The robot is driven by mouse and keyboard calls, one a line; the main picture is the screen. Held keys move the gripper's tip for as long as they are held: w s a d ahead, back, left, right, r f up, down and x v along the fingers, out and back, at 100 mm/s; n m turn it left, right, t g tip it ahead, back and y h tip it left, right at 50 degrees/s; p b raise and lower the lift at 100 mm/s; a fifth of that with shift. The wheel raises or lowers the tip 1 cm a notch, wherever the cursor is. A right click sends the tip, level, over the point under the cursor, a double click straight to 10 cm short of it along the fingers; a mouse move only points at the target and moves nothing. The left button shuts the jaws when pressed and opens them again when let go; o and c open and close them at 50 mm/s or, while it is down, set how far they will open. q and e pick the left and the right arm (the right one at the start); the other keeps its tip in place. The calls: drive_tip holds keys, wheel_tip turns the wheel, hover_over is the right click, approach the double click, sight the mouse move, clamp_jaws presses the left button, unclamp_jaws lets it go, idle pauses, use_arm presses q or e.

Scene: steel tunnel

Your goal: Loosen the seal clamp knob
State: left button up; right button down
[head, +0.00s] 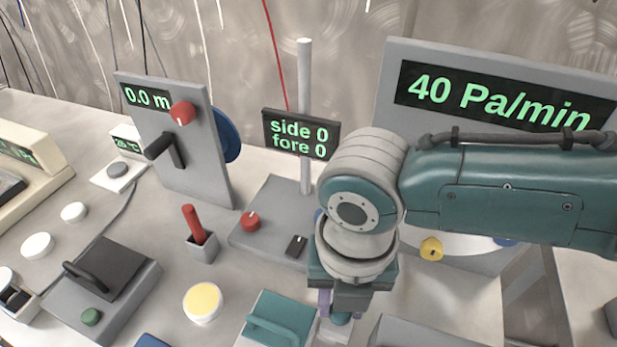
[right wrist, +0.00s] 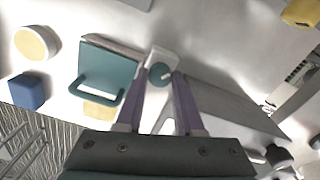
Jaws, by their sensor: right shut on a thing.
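The knob between my fingers is small, round and teal (right wrist: 160,73), with a white mark on its top, on a pale block. I take it to be the seal clamp knob; no label shows. In the head view its edge (head: 342,319) shows just below my right gripper (head: 337,308). My right gripper (right wrist: 159,80) points down with its two purple fingers on either side of the knob, shut on it. The wrist hides most of the knob in the head view. My left gripper is not in view.
A teal lid with a handle (head: 283,318) stands close beside the knob. A grey block (head: 425,333) lies on its other side. A display reading "40 Pa/min" (head: 498,98) stands behind my arm. A yellow-topped disc (head: 203,301) and a red lever (head: 194,224) are further left.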

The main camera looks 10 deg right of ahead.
drive_tip(key=n+b, duration=0.1)
drive_tip(key=n, duration=0.3)
drive_tip(key=shift+n, duration=0.3)
drive_tip(key=shift+n+b, duration=0.35)
drive_tip(key=shift+n, duration=1.15)
drive_tip(key=c, duration=0.5)
unclamp_jaws()
wheel_tip(320, 180, up, 10)
drive_tip(key=shift+f+p, duration=0.1)
drive_tip(key=shift+p, duration=0.7)
